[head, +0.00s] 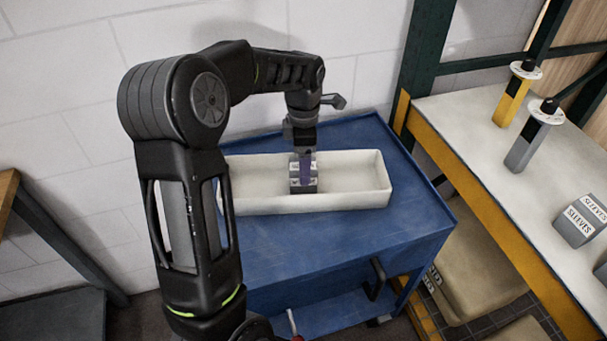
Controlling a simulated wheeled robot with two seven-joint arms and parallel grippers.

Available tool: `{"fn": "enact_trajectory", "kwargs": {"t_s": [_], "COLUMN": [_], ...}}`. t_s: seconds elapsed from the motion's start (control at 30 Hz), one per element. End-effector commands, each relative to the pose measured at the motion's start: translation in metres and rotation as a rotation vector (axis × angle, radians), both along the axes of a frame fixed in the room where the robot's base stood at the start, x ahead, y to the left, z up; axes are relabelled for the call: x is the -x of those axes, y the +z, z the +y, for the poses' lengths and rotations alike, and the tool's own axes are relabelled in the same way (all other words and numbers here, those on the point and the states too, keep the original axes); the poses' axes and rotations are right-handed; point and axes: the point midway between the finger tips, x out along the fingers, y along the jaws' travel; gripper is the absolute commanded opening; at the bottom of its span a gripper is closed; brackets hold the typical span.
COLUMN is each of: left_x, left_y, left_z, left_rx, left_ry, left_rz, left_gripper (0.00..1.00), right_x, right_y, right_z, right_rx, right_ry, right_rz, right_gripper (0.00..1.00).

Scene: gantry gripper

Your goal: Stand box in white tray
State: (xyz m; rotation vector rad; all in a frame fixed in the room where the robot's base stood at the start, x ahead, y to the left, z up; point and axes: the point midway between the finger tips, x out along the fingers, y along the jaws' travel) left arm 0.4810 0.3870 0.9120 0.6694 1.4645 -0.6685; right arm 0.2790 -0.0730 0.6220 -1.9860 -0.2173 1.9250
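A grey box (296,184) with white label patches is inside the long white tray (352,203), near its middle. It looks upright; I cannot tell whether its base touches the tray floor. My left gripper (304,168) points straight down over the box. One purple-grey finger lies along the box's near face, and the gripper appears shut on it. The other finger is hidden behind the box. My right gripper is not in view.
The tray stands on a blue cabinet (420,215) against a white block wall. On the right, a yellow-edged table (468,130) bears a grey box labelled SLEEVES (578,222), a yellow post (512,100) and a grey post (524,148). Green frame posts rise behind the cabinet.

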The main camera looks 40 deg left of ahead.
Motion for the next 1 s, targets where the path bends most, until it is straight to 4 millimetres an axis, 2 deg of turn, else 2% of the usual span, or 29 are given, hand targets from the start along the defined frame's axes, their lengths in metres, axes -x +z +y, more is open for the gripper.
{"fn": "enact_trajectory", "kwargs": {"t_s": [0.1,0.3,1.0], "left_x": [-0.001,0.000,0.000], "left_y": [0.025,0.049,0.053], "left_z": [0.000,0.000,0.000], "left_rx": [0.000,0.000,0.001], "left_ry": [0.000,-0.001,0.000], "left_rz": [-0.004,0.000,0.001], "left_gripper": [0.76,0.76,0.76], "right_x": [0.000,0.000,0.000], "right_y": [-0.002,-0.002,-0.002], "right_z": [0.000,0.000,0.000], "right_rx": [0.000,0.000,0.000], "right_ry": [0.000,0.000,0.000], "right_rz": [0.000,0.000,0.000], "right_gripper": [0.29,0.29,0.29]}}
